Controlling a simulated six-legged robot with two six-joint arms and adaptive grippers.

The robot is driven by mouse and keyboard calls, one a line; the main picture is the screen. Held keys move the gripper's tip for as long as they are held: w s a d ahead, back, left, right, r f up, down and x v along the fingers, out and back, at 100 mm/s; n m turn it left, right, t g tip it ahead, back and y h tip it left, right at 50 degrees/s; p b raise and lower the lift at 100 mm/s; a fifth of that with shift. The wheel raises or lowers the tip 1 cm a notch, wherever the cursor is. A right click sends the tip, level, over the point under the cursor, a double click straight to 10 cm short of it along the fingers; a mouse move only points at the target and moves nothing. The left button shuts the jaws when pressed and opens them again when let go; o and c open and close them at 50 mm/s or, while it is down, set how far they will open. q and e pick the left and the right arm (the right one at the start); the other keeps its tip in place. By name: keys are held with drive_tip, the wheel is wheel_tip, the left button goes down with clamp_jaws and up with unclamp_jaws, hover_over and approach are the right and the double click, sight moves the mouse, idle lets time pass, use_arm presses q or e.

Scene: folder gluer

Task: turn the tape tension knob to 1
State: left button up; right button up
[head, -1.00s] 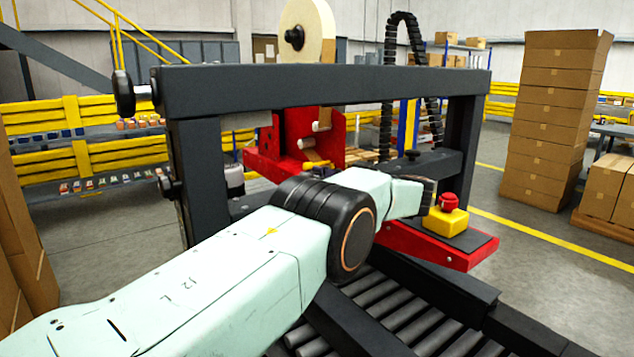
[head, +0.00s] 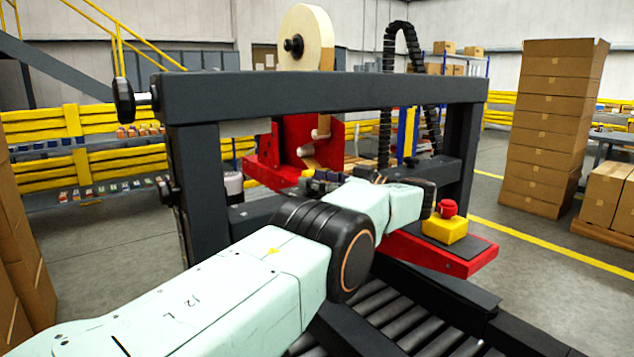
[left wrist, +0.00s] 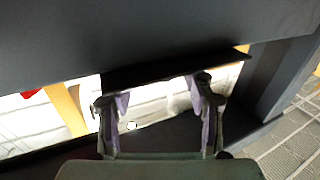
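A black round knob (head: 293,46) sits at the hub of the tan tape roll (head: 312,35) above the frame. A larger black knob (head: 124,98) sticks out at the frame's left upper end, and a small one (head: 165,187) is on the left post. I cannot tell which is the tension knob, and no scale is readable. My left gripper (head: 322,181) is behind my forearm, below the crossbar, apart from these knobs. In the left wrist view the gripper (left wrist: 155,98) has its fingers spread, with nothing held between them. My right gripper is out of view.
A dark crossbar (head: 320,95) spans above my left arm. A red tape head (head: 300,150) stands behind it. A red emergency button (head: 448,208) on a yellow box is to the right. Rollers (head: 400,325) lie below. Stacked cartons (head: 553,125) stand at the right.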

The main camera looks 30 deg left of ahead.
use_arm(q)
drive_tip(key=shift+o, duration=0.5)
drive_tip(key=shift+a+f, duration=0.15)
drive_tip(key=shift+f, duration=0.05)
wheel_tip(320, 180, up, 10)
drive_tip(key=shift+f, duration=0.1)
idle(0.3)
